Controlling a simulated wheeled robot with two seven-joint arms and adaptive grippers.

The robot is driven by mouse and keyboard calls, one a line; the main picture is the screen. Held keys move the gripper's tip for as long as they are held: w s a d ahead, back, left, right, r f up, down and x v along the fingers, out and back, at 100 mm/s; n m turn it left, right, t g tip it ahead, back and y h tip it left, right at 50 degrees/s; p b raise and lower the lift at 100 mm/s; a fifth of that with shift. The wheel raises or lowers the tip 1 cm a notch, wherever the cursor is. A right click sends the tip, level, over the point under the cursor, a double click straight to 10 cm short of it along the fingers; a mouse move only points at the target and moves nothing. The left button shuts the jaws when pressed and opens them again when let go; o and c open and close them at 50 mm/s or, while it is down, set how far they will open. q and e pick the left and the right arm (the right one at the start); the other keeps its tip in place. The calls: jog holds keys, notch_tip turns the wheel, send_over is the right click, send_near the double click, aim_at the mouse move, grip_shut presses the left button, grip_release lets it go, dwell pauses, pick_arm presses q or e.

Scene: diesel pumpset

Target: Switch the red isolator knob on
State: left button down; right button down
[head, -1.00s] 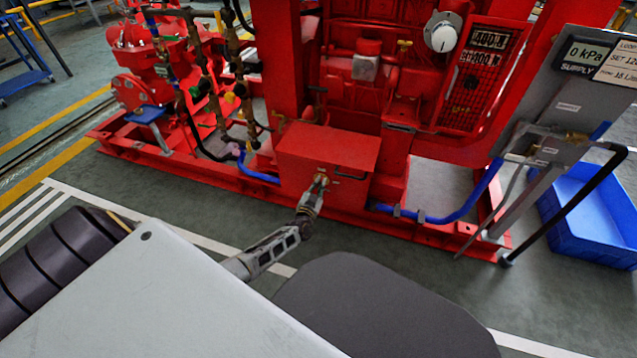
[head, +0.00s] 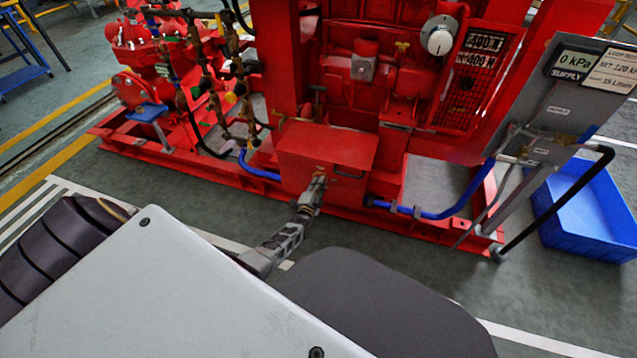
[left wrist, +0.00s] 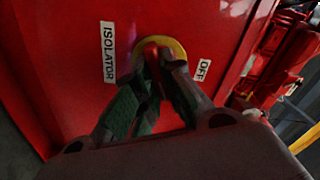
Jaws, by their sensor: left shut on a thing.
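The red isolator knob (left wrist: 152,52) shows in the left wrist view against a yellow round plate (left wrist: 177,47) on a red box face. A white ISOLATOR label (left wrist: 108,54) is to its left and an OFF label (left wrist: 203,70) to its right. My left gripper (left wrist: 156,72) is shut on the knob, with its green-padded fingers on either side. In the head view my left gripper (head: 319,181) is at the front of the red box (head: 325,147) and hides the knob. The knob's exact angle is hard to tell. My right gripper is not in view.
The red pumpset frame (head: 225,178) runs along the floor. A blue hose (head: 440,213) passes right of the box. A grey gauge panel (head: 560,105) and a blue bin (head: 585,225) stand at the right. Open floor lies in front.

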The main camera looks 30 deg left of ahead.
pick_arm(q)
jog(key=m, duration=0.5)
jog(key=shift+d+f, duration=0.15)
jog(key=shift+f, duration=0.1)
jog(key=shift+m, duration=0.3)
jog(key=c, duration=1.5)
grip_release()
jog(key=shift+s, duration=0.25)
jog(key=shift+v, duration=5.75)
